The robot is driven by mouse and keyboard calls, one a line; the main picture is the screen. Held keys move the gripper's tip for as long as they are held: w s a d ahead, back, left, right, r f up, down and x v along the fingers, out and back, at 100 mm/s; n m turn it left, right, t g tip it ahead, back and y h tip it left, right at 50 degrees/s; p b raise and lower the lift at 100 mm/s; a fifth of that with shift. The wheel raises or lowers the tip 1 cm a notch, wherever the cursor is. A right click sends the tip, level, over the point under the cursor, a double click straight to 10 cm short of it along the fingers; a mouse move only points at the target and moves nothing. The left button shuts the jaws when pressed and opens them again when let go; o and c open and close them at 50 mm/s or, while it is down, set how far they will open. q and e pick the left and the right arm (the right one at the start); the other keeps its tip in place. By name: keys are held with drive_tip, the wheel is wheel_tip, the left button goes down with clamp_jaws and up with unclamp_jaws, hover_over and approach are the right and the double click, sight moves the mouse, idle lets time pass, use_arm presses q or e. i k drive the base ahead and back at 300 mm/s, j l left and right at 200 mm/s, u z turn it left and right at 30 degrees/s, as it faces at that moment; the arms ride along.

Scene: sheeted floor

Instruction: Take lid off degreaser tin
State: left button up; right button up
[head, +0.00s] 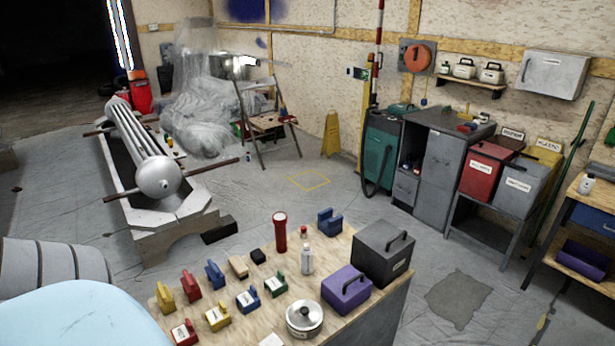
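A round metal tin (304,320) with a silver lid and a dark knob stands upright near the front edge of a wooden-topped bench (243,328). The lid sits on the tin. A pale label shows on its side, too small to read, so I cannot confirm it is the degreaser tin. Neither of my grippers is in the head view.
A purple box (346,289) and a grey handled box (383,252) stand right of the tin. A white bottle (306,256), a red torch (280,232) and several coloured labelled blocks stand behind and left.

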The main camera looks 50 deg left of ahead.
sight(302, 314)
drive_tip(key=i+l+u, duration=0.25)
drive_tip(key=i, duration=1.35)
drive_tip(key=i+j+u, duration=0.1)
drive_tip(key=u, duration=1.6)
